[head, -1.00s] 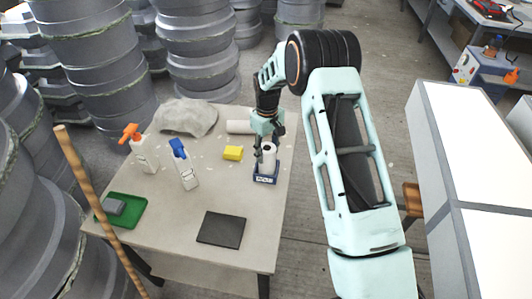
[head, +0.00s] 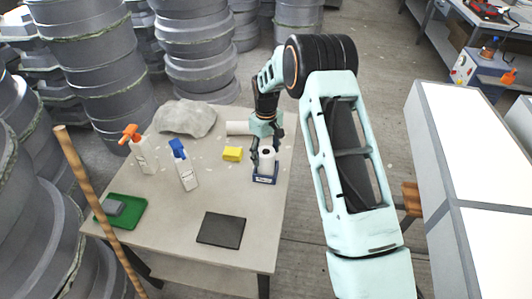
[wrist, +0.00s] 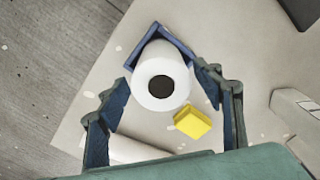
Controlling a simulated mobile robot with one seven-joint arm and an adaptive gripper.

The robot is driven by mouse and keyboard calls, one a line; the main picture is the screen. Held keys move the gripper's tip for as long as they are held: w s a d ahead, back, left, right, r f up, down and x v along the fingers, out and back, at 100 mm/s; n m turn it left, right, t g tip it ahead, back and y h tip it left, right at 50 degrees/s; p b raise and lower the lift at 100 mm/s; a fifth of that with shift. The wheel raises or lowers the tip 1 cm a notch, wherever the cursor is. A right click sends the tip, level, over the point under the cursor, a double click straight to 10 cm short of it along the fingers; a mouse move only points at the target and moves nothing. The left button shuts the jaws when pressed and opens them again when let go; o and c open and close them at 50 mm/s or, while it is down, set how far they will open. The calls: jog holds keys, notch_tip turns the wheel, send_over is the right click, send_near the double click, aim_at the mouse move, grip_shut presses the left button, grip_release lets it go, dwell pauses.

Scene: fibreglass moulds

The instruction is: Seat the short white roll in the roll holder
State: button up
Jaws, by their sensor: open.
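The short white roll (head: 267,159) stands upright in the blue roll holder (head: 265,179) near the right edge of the table. In the wrist view the roll (wrist: 160,93) shows its dark core hole end-on. The holder's blue rim (wrist: 175,39) shows behind it, and its near side is hidden by the roll. My gripper (head: 265,156) is above the holder, with its fingers apart on either side of the roll. In the wrist view my gripper (wrist: 163,80) is open, and gaps show between the fingers and the roll. Whether the roll sits fully down is hard to tell.
A longer white roll (head: 237,128) lies behind the holder. A yellow sponge (head: 232,154) is to its left.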

notch_tip(320, 180, up, 12)
jog(key=b, duration=0.2)
dwell(0.4)
